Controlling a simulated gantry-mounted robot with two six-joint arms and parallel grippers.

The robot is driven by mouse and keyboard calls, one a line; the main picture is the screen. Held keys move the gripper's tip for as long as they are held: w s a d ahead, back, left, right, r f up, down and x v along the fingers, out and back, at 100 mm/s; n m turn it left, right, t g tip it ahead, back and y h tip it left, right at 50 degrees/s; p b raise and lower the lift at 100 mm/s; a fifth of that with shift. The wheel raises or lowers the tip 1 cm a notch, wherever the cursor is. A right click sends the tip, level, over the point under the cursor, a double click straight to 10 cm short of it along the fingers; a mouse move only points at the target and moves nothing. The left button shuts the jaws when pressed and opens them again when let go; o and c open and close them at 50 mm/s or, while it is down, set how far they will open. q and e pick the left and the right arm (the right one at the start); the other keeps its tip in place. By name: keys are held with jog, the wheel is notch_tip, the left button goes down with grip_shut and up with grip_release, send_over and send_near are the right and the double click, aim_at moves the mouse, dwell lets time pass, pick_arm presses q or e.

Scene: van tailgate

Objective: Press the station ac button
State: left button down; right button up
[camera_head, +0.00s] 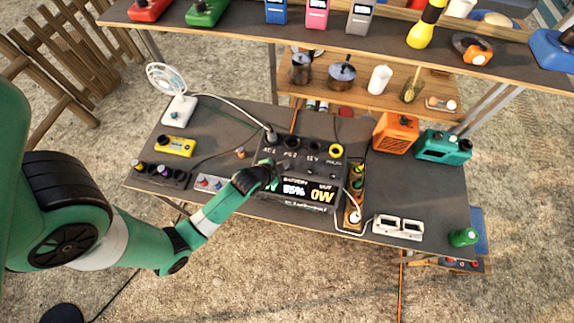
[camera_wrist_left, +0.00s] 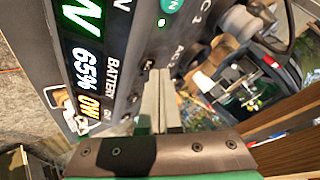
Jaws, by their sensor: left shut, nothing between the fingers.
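The station (camera_head: 300,152) is a dark box on the table with round sockets on top and a lit display (camera_head: 300,190). The display also shows in the left wrist view (camera_wrist_left: 88,60), reading 65% and 0W. My left gripper (camera_head: 272,180) is at the station's left front, beside the display, and partly hides that part. In the left wrist view its fingers (camera_wrist_left: 158,98) are together and empty, close to the station's face. I cannot tell whether the fingers touch the station.
A white fan (camera_head: 178,103) stands at the back left, its cable running to a plug (camera_head: 271,138) on the station. A yellow box (camera_head: 176,146), an orange box (camera_head: 394,134), a teal box (camera_head: 443,147) and a white socket strip (camera_head: 398,228) surround it. A loaded shelf is behind.

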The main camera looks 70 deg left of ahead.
pick_arm(q)
jog(key=shift+f, duration=0.3)
jog(key=shift+f, duration=0.2)
jog(key=shift+r, duration=0.1)
dwell(0.3)
jog(key=shift+r+p, duration=0.55)
notch_tip(320, 180, up, 6)
jog(key=p, duration=0.6)
dwell(0.3)
